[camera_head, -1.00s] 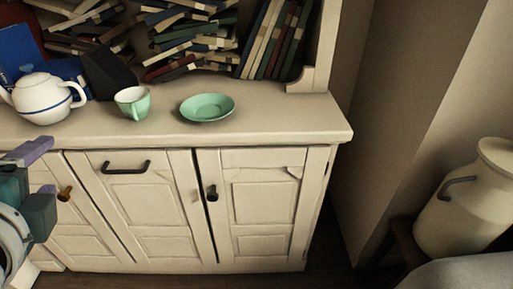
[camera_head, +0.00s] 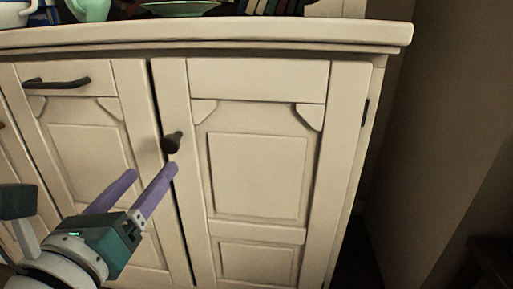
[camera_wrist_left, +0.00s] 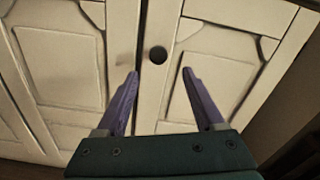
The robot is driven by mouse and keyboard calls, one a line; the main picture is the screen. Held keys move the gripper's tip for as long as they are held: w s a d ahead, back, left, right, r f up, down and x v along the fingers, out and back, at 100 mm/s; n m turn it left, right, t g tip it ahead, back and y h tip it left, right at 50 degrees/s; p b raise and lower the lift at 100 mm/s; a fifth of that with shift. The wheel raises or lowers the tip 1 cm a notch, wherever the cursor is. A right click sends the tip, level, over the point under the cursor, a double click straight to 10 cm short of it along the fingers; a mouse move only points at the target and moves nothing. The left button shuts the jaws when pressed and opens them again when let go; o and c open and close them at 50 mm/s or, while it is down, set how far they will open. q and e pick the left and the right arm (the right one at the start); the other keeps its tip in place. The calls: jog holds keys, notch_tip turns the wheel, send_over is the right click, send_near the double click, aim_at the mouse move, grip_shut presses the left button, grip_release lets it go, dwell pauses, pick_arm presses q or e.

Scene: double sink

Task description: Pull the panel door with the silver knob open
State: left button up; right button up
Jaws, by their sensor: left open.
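The right panel door (camera_head: 257,160) of the cream cabinet is closed. Its small round knob (camera_head: 171,143) looks dark grey, near the door's upper left edge. My left gripper (camera_head: 151,170) is open and empty, its purple fingers pointing up at the knob from below left. In the left wrist view the knob (camera_wrist_left: 158,54) sits just beyond and roughly between the open fingertips (camera_wrist_left: 160,73); I see no contact. My right gripper is not in view.
A panel with a dark bar handle (camera_head: 56,83) is left of the door. The countertop (camera_head: 220,35) overhangs above, with a green saucer (camera_head: 180,8) and cup (camera_head: 89,9) on it. Dark floor and wall lie to the right.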

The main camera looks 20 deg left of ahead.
aim_at(169, 148)
pick_arm(q)
jog(key=b+x, duration=0.1)
jog(key=x, duration=0.8)
jog(key=shift+w+a, duration=0.2)
jog(key=shift+a, duration=0.05)
grip_shut()
dwell(1.0)
